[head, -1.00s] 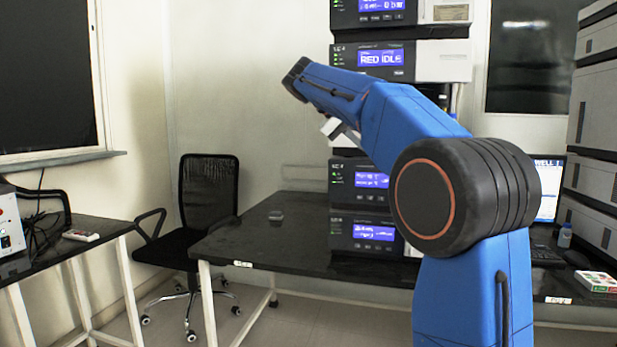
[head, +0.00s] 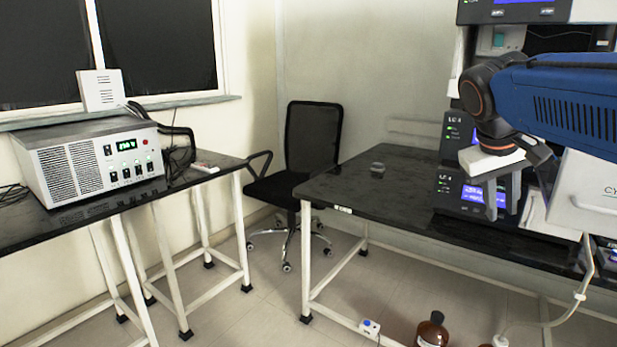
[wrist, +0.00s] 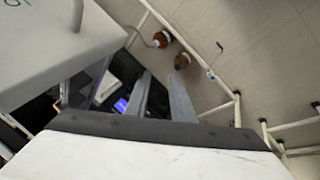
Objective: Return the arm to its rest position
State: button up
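My blue arm (head: 570,105) reaches in from the right of the head view, with its dark wrist joint bent downward. My gripper (head: 503,200) hangs below it, in front of the instrument stack, with its fingers pointing down. In the wrist view the two grey fingers of my gripper (wrist: 160,100) stand apart with nothing between them, so it is open and empty. Part of the instrument stack (head: 460,130) is hidden behind my arm.
A white instrument panel (head: 592,195) stands close to my gripper on the right. The black table (head: 390,195) is mostly clear on its left, with a small grey object (head: 377,167). A black chair (head: 312,140), a power unit (head: 95,160) and a brown bottle (head: 432,330) stand around.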

jog(key=s+a+f+t+y, duration=0.1)
jog(key=s+a+f, duration=0.3)
jog(key=s+f, duration=0.4)
jog(key=s+a+f+t+y, duration=0.1)
jog(key=s+a+f+y, duration=0.2)
jog(key=f, duration=1.1)
jog(key=s+a, duration=0.2)
jog(key=s, duration=0.3)
jog(key=shift+a+n+y, duration=0.15)
jog(key=shift+n+y, duration=0.15)
jog(key=shift+s, duration=0.1)
